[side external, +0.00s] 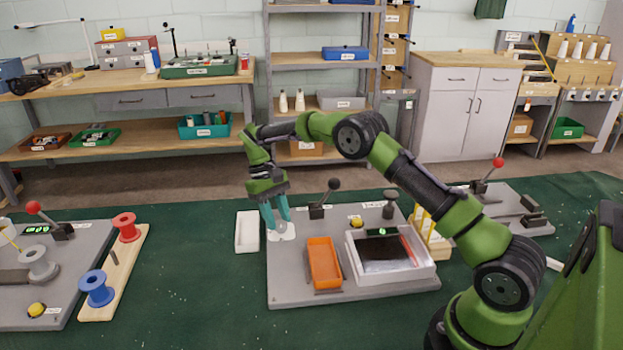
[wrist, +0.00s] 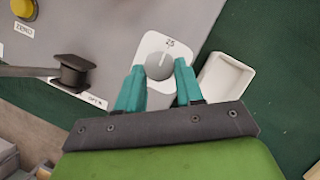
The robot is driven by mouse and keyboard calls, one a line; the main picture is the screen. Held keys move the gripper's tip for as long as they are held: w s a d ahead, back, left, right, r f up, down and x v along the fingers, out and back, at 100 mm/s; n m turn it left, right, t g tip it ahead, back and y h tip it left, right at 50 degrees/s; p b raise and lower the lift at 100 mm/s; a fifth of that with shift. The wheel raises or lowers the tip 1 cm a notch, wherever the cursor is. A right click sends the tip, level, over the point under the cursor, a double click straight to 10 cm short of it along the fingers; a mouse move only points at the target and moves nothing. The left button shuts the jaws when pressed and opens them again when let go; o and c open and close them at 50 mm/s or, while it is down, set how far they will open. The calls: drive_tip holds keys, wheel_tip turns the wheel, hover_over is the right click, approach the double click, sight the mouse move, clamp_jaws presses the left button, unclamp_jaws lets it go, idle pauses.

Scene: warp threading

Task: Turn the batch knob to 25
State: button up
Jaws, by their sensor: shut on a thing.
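The batch knob (wrist: 160,66) is a grey round knob on a white dial plate marked 25 at its edge. It sits at the left back corner of the grey machine panel (side external: 290,295). The knob's pale indicator line points close to the 25 mark. My gripper (side external: 275,222) comes down over the knob with its teal fingers on either side. In the wrist view my gripper (wrist: 160,85) is shut on the knob. In the side view the fingers partly hide the knob.
A white tray (side external: 247,231) lies just left of the panel. A black-knobbed lever (side external: 322,200), an orange tray (side external: 323,262) and a white-framed bin (side external: 425,270) are on the panel. Red and blue spools (side external: 96,289) stand on a wooden board further left.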

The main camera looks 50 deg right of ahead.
drive_tip(key=o, duration=1)
drive_tip(key=shift+o, duration=0.2)
drive_tip(key=v, duration=0.7)
drive_tip(key=shift+r, duration=0.2)
drive_tip(key=shift+w, duration=0.1)
